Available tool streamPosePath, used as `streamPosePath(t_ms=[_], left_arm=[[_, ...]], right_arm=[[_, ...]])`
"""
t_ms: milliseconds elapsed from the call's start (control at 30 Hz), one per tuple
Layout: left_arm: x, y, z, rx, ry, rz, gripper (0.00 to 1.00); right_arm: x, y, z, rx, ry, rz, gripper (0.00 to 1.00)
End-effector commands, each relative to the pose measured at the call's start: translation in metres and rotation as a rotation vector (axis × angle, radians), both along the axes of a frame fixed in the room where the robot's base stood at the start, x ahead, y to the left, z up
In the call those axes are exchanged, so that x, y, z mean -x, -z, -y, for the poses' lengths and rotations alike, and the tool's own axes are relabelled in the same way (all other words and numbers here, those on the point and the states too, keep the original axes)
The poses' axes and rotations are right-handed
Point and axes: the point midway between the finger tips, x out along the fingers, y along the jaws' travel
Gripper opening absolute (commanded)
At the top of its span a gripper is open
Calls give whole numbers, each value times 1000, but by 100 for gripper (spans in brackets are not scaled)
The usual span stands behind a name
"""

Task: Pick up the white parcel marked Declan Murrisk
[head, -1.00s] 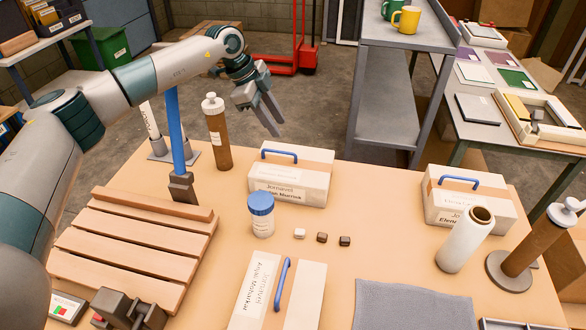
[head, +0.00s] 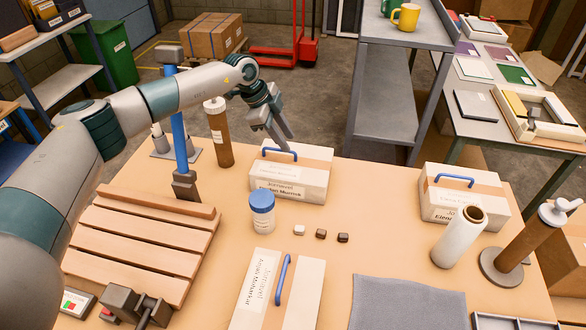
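The white parcel marked Declan Murrisk (head: 312,182) lies at the back middle of the table, with a blue handle (head: 279,154) on its top and a label on its front. Its label is small, but the surname reads as Murrisk. My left gripper (head: 284,144) comes in from the left and points down just above and behind the blue handle. Its fingers look apart with nothing between them; whether they straddle the handle I cannot tell. My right gripper is out of view.
Another parcel (head: 301,297) lies in front and a third (head: 437,202) at right, both blue-handled. A blue-lidded jar (head: 262,214), white roll (head: 457,240), brown bottle (head: 219,140), blue post (head: 181,128) and slatted wooden rack (head: 130,237) stand around. A grey mat (head: 408,303) lies in front.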

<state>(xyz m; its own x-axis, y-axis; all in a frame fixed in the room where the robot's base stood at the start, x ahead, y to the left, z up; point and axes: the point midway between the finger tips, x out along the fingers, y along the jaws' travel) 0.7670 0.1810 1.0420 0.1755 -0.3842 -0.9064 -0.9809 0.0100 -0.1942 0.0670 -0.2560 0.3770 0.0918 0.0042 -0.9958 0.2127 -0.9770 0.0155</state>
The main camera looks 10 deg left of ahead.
Motion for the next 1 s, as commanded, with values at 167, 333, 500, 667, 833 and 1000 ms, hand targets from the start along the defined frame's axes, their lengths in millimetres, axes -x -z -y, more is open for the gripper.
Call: streamPosePath(t_ms=[167, 333, 500, 667, 833, 1000], left_arm=[[-2, 15, 5, 1, 0, -2, 30], [-5, 33, 12, 1, 0, -2, 30], [-6, 38, 13, 0, 0, 0, 30], [-6, 38, 13, 0, 0, 0, 30], [-6, 38, 13, 0, 0, 0, 30], [-6, 38, 13, 0, 0, 1, 2]], right_arm=[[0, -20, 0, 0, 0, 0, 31], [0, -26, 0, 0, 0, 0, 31], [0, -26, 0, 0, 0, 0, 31], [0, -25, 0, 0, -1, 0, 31], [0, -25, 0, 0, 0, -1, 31], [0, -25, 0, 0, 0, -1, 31]])
